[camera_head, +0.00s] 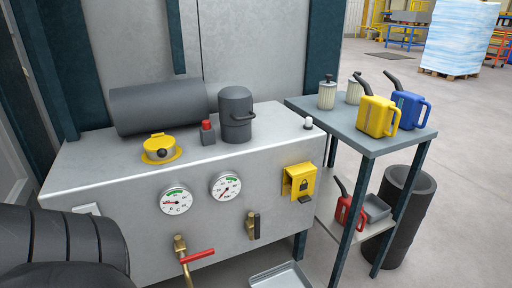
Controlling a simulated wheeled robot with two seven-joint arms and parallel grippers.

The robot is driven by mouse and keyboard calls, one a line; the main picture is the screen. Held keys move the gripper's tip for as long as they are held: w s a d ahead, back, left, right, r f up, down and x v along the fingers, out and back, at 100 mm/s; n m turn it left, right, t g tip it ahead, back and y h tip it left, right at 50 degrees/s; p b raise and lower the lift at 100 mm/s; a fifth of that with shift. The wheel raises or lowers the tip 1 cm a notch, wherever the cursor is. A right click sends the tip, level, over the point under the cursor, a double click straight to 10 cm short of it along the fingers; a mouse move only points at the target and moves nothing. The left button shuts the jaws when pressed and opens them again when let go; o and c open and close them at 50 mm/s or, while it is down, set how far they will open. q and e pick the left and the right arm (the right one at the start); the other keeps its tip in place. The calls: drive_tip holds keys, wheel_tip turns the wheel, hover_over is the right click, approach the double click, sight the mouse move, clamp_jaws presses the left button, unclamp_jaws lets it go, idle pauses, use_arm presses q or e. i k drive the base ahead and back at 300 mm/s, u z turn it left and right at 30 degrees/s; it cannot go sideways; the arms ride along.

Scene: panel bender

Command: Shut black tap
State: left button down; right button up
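The black tap (255,226) is on the front face of the grey metal cabinet, right of centre and below the right gauge. Its black handle stands upright, in line with its small brass body. A red-handled tap (197,256) is lower and to the left, with its handle lying roughly level across a brass pipe. Neither of my gripper tips shows in the head view, so their state and any contact are hidden.
Two round gauges (176,201) and a yellow lock box (299,182) are on the cabinet front (120,215). A side table (350,127) with cans stands right of it. A metal tray (280,275) is below the black tap. Open floor lies at right.

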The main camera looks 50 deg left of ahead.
sight(256, 231)
drive_tip(key=u, duration=0.9)
drive_tip(key=i, duration=0.2)
drive_tip(key=u, duration=1.15)
drive_tip(key=i, duration=0.5)
drive_tip(key=z, duration=0.6)
